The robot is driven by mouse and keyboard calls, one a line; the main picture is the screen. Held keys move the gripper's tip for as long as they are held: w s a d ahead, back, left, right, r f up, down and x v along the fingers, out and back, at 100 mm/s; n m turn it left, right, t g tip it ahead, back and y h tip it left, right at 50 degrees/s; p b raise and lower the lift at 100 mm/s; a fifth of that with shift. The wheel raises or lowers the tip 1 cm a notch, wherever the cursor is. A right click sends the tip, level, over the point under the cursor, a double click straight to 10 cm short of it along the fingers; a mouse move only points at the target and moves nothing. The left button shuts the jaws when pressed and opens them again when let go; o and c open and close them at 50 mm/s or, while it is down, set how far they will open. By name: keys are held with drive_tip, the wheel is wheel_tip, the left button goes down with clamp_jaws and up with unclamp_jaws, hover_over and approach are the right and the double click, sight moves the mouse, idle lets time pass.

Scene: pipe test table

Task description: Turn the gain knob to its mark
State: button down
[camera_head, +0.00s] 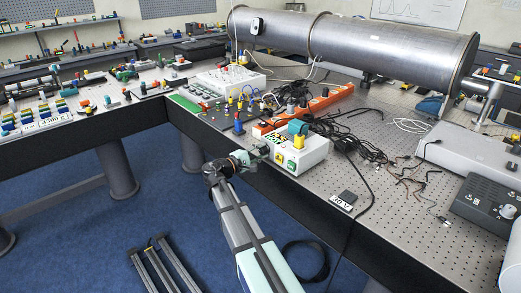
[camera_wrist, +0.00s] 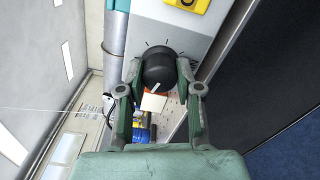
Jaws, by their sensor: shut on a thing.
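The gain knob (camera_wrist: 158,68) is round and black with a white pointer line, seen in the wrist view on a pale panel with short dark tick marks around it. The pointer line lies on the knob's lower part, slanted. My gripper (camera_wrist: 159,76) is shut on the knob, one finger on its left and one on its right. In the head view my gripper (camera_head: 260,151) is at the left end of a white box (camera_head: 312,155) with yellow and green parts on its front. The knob cannot be made out in the head view.
A yellow part (camera_wrist: 188,5) sits on the panel above the knob. An orange power strip (camera_head: 318,103) and tangled black cables (camera_head: 365,148) lie behind the box. The perforated table (camera_head: 375,205) is fairly clear in front right.

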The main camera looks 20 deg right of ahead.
drive_tip(key=n+p, duration=0.2)
drive_tip(key=n, duration=0.1)
drive_tip(key=shift+r+n, duration=0.15)
drive_tip(key=shift+n, duration=0.25)
drive_tip(key=n+p, duration=0.2)
drive_tip(key=n, duration=0.1)
drive_tip(key=shift+n, duration=0.3)
drive_tip(key=n+p, duration=0.3)
drive_tip(key=n, duration=0.1)
drive_tip(key=shift+n+p, duration=0.3)
drive_tip(key=shift+p, duration=0.1)
drive_tip(key=shift+f, duration=0.2)
drive_tip(key=c, duration=0.8)
unclamp_jaws()
drive_tip(key=shift+d, duration=0.1)
drive_tip(key=shift+o, duration=0.2)
drive_tip(key=shift+s, duration=0.1)
drive_tip(key=v, duration=1.2)
